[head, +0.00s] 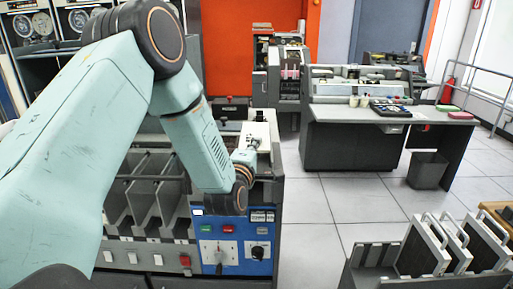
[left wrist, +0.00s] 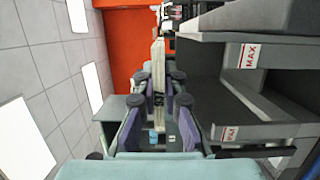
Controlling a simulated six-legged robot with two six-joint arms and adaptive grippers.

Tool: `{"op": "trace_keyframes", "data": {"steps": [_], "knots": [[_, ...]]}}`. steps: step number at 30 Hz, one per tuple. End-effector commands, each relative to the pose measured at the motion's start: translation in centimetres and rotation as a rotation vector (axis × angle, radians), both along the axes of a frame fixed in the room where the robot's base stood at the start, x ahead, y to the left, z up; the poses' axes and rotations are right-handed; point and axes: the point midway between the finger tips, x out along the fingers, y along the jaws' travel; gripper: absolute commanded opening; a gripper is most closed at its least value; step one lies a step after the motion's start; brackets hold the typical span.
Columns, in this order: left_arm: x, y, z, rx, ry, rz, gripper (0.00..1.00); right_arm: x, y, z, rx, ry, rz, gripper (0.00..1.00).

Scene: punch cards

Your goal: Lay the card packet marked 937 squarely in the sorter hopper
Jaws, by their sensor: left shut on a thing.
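My left gripper (left wrist: 160,98) is shut on a thin cream card packet (left wrist: 158,65), seen edge-on in the left wrist view. No number can be read on it. In the head view the left gripper (head: 247,157) is small and partly hidden by my arm, above the sorter's blue control panel (head: 236,240). A dark grey channel with red-and-white MAX labels, which looks like the sorter hopper (left wrist: 250,112), lies to the right of the packet in the wrist view. The packet appears outside it; any contact cannot be told. My right gripper is not in view.
Sorter pockets (head: 150,200) with dividers stand left of the control panel. A rack with upright panels (head: 425,245) is at the lower right. A desk (head: 390,115) with trays and a grey bin (head: 428,170) stand farther back. The floor between is clear.

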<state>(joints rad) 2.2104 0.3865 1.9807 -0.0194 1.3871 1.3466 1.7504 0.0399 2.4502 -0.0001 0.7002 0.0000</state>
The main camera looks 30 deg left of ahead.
Motion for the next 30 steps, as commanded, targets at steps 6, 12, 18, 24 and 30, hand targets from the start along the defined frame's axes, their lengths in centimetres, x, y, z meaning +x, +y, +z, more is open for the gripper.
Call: {"op": "trace_keyframes", "data": {"steps": [6,12,18,24,30], "knots": [[0.1,0.0,0.0,0.000,0.000,0.000,0.00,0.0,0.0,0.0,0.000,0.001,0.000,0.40],[-0.1,-0.1,-0.3,0.000,-0.001,0.000,0.00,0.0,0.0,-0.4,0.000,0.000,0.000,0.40],[-0.1,-0.1,-1.4,0.000,-0.001,0.000,0.00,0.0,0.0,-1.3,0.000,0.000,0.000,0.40],[-0.1,-0.1,-2.6,0.000,-0.001,0.001,0.00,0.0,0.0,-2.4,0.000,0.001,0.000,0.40],[0.0,0.0,-3.0,0.001,-0.002,0.001,0.00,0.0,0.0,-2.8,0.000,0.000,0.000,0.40]]}}
